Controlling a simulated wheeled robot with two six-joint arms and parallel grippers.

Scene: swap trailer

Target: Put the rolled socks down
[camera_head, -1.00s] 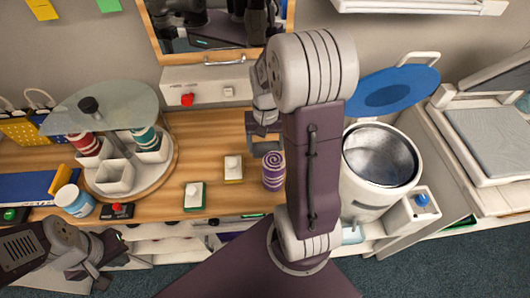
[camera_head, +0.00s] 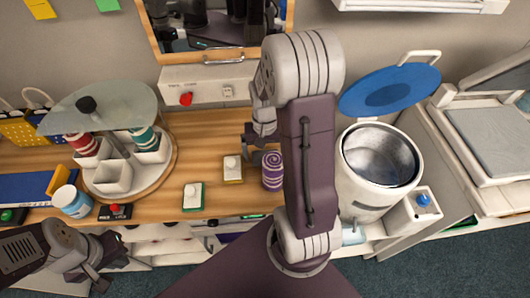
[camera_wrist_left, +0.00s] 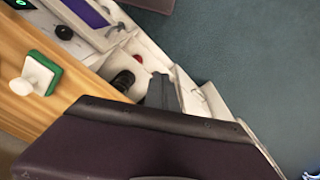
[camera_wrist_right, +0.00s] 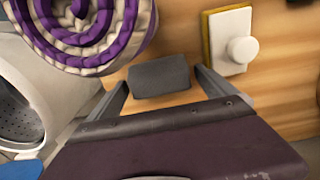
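The rolled socks (camera_head: 273,171), a purple and white spiral, stand on the wooden counter (camera_head: 212,143). In the right wrist view the socks (camera_wrist_right: 85,30) fill the upper left, beyond and beside the fingers and not between them. My right gripper (camera_head: 256,143) is just behind and left of the socks in the head view, partly hidden by my own arm. Its two fingers (camera_wrist_right: 162,88) are spread in the right wrist view with nothing held.
A yellow-based block with a white knob (camera_head: 232,168) and a green-based one (camera_head: 193,196) stand left of the socks. A round carousel (camera_head: 155,185) holds cups farther left. An open white bin (camera_head: 368,190) with a blue lid (camera_head: 390,92) stands at the right.

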